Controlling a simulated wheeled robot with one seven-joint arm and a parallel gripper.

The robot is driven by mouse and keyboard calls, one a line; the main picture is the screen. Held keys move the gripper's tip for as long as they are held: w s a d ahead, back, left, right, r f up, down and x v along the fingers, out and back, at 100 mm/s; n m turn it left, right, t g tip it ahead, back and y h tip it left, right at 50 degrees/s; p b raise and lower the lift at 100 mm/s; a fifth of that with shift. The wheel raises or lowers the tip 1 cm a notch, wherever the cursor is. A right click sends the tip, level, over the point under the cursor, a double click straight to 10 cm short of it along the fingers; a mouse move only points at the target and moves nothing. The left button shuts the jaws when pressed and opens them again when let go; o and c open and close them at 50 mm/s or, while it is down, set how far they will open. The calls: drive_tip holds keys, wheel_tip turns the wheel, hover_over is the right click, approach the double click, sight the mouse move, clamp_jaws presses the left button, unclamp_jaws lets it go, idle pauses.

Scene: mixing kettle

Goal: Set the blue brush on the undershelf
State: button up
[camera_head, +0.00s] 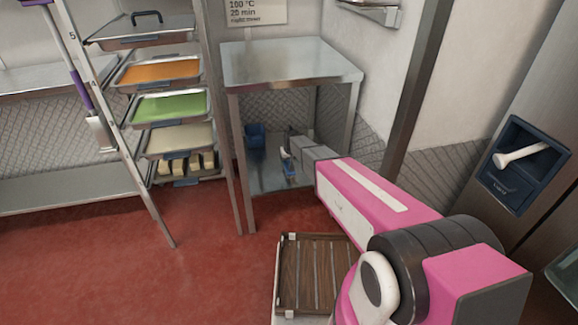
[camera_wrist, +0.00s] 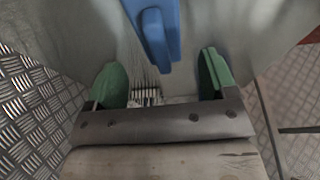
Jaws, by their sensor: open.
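The blue brush (camera_head: 287,168) is at the undershelf (camera_head: 262,179) of the steel table, close to the end of my arm. In the wrist view the blue brush (camera_wrist: 157,32) lies ahead of my gripper (camera_wrist: 160,60), between and beyond the two green fingers. The fingers are spread, with gaps on both sides of the brush, and hold nothing. The brush appears to rest on the steel surface, but its contact is hard to see. In the head view my gripper (camera_head: 291,150) is small and reaches in below the tabletop.
A blue container (camera_head: 255,136) stands at the back left of the undershelf. The steel tabletop (camera_head: 290,62) above is bare. A tray rack (camera_head: 172,106) stands to the left. A brown slatted crate (camera_head: 318,275) is in front. Bare shelf shows left of the brush.

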drive_tip(key=v, duration=0.6)
drive_tip(key=s+d+r+m+g, duration=0.1)
drive_tip(key=s+d+r, duration=0.3)
drive_tip(key=s+d, duration=0.3)
drive_tip(key=s+d+r+m+g, duration=0.1)
drive_tip(key=s+d+r, duration=0.2)
drive_tip(key=s+d, duration=0.5)
drive_tip(key=s+d+r+m+g+h, duration=0.1)
drive_tip(key=s+d+r, duration=0.3)
drive_tip(key=s, duration=1.2)
drive_tip(key=d, duration=0.3)
drive_tip(key=shift+d+r, duration=0.3)
drive_tip(key=shift+r, duration=0.1)
